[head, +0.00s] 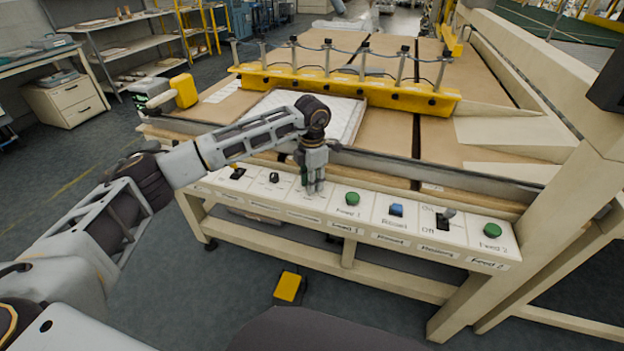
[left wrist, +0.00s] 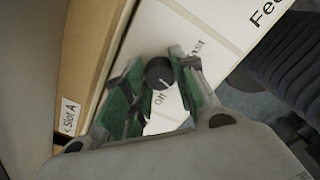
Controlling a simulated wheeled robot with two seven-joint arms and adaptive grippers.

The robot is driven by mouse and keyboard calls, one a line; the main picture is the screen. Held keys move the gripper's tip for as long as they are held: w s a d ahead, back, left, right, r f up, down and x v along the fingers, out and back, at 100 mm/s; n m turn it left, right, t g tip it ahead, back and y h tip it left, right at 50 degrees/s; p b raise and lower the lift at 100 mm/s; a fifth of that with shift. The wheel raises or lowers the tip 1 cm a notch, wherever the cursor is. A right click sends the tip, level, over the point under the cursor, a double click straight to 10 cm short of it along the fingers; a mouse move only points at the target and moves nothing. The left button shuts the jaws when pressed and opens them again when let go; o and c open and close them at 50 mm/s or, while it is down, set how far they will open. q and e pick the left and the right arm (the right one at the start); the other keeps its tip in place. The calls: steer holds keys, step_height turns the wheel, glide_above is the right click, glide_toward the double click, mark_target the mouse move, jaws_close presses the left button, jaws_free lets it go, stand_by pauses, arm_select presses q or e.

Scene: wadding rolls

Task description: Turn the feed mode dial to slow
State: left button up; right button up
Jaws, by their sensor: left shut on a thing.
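A round dark dial (left wrist: 159,72) with a white pointer mark sits on a white panel plate in the left wrist view. The mark points toward the picture's lower right. My left gripper (head: 314,187) reaches down onto the control panel (head: 379,224) in the head view and hides the dial there. In the left wrist view the green-padded fingers (left wrist: 155,88) stand on either side of the dial, shut on it. My right gripper is not in view.
Green buttons (head: 352,199) and (head: 492,230), a blue button (head: 396,210) and a lever switch (head: 445,216) lie right of my gripper. A yellow bar (head: 400,95) with posts stands behind, and a yellow pedal (head: 289,288) is on the floor.

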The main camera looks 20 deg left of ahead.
arm_select(q)
steer(key=shift+r+n+p, duration=0.1)
steer(key=shift+n+p, duration=0.25)
steer(key=shift+n, duration=0.95)
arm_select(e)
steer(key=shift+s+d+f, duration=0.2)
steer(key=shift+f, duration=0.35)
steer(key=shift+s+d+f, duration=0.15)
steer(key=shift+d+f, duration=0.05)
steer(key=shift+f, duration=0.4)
arm_select(q)
steer(key=o, duration=1.1)
steer(key=shift+c, duration=0.2)
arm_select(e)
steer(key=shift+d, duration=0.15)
arm_select(q)
steer(key=shift+r, duration=0.1)
step_height(320, 180, up, 12)
